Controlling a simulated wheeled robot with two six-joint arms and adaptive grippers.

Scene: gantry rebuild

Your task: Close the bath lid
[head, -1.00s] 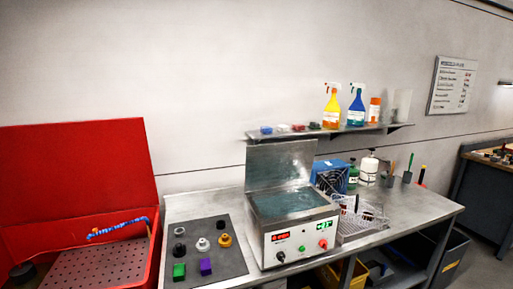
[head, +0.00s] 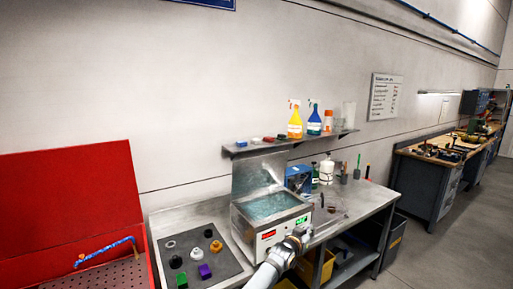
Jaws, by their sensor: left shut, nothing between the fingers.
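The bath (head: 268,239) is a steel box on the metal bench, with a display and coloured buttons on its front. Its lid (head: 250,174) is open, standing upright at the back edge. The liquid (head: 273,206) inside is uncovered. My left gripper (head: 302,231) is in front of the bath's right front corner, shut and empty. It hides part of the bath's front; I cannot tell whether it touches it. My right gripper is not in view.
A dark mat (head: 224,264) with several small coloured parts lies left of the bath. A wire basket (head: 330,213) is at its right, and a blue box (head: 298,178) behind. A shelf (head: 285,143) with spray bottles hangs above. A red washer (head: 70,195) stands at the left.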

